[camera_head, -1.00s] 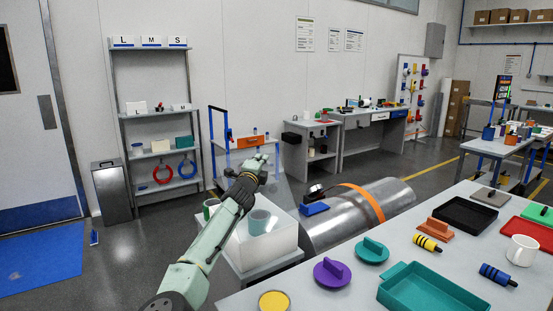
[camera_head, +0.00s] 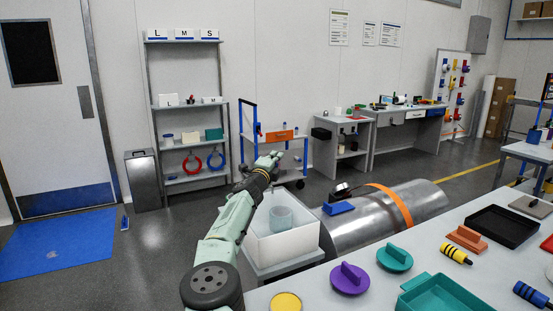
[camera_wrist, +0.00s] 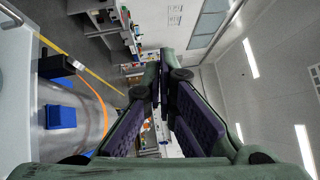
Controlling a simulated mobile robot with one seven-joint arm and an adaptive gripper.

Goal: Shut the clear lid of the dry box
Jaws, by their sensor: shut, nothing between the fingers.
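The dry box (camera_head: 285,248) is a white, see-through-walled box on a small grey stand, left of the metal cylinder. A grey-blue cup-like thing (camera_head: 281,217) shows inside it. I cannot make out the clear lid's outline or angle in the head view now; my arm covers the box's left side. My gripper (camera_head: 270,160) is above and behind the box in the picture, shut and empty. In the wrist view my gripper's fingers (camera_wrist: 163,75) are together with nothing between them. Whether they touch the lid cannot be told.
A large metal cylinder (camera_head: 355,222) with an orange band lies right of the box, with a blue block (camera_head: 338,208) near it. A grey table (camera_head: 375,294) with lids, trays and handles fills the front right. A blue-posted cart (camera_head: 275,145) stands behind. The floor to the left is open.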

